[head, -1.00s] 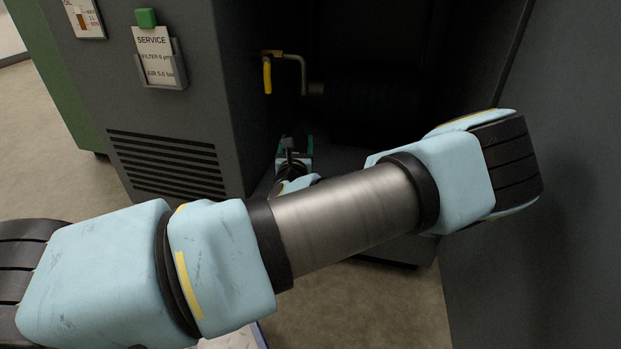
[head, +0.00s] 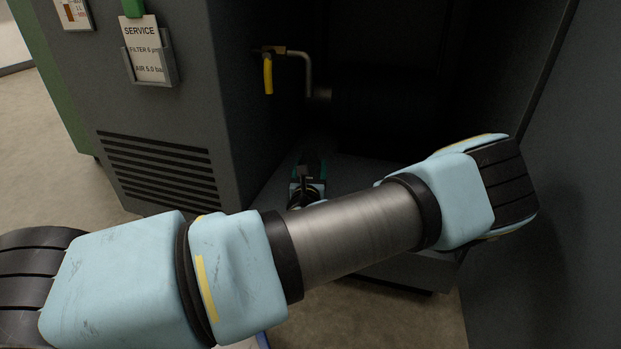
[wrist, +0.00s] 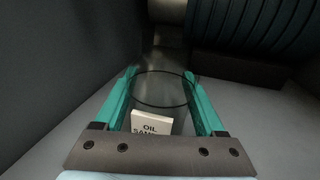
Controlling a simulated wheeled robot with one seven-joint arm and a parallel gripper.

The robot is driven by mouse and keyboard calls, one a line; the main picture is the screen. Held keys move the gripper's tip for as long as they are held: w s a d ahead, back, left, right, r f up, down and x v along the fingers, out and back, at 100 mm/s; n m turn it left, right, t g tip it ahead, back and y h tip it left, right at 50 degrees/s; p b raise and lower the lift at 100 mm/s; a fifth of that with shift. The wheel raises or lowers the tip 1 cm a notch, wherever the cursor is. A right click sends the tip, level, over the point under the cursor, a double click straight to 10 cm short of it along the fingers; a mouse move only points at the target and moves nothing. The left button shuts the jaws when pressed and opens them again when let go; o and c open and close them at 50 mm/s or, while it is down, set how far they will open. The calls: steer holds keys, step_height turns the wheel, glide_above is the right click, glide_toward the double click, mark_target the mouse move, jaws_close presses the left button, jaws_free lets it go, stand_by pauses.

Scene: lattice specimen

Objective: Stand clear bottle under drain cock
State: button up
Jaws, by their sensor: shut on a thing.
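The clear bottle shows in the wrist view as a see-through body with a dark round rim and a white label (wrist: 150,122) reading "OIL SA…". My gripper (wrist: 160,78) has its teal fingers on either side of the bottle, shut on it. In the head view, my gripper (head: 309,170) is small and dark inside the machine's open bay, and I cannot make out the bottle there. The drain cock (head: 268,52) has a yellow handle and a bent metal pipe. I cannot tell whether the bottle touches the floor.
The bay floor (head: 367,172) is grey and mostly bare. A dark ribbed cylinder (wrist: 255,35) lies at the back of the bay. A grey panel (head: 540,235) bounds the right side. The vented cabinet front (head: 160,172) with a service card (head: 142,45) stands at left.

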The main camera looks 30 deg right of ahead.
steer(key=shift+f, duration=0.75)
steer(key=shift+f, duration=0.1)
steer(key=o, duration=1.3)
steer(key=shift+s+a, duration=0.15)
steer(key=shift+s, duration=0.15)
steer(key=p+v, duration=0.3)
steer(key=v, duration=0.3)
steer(key=shift+s+a, duration=0.2)
steer(key=shift+s, duration=0.2)
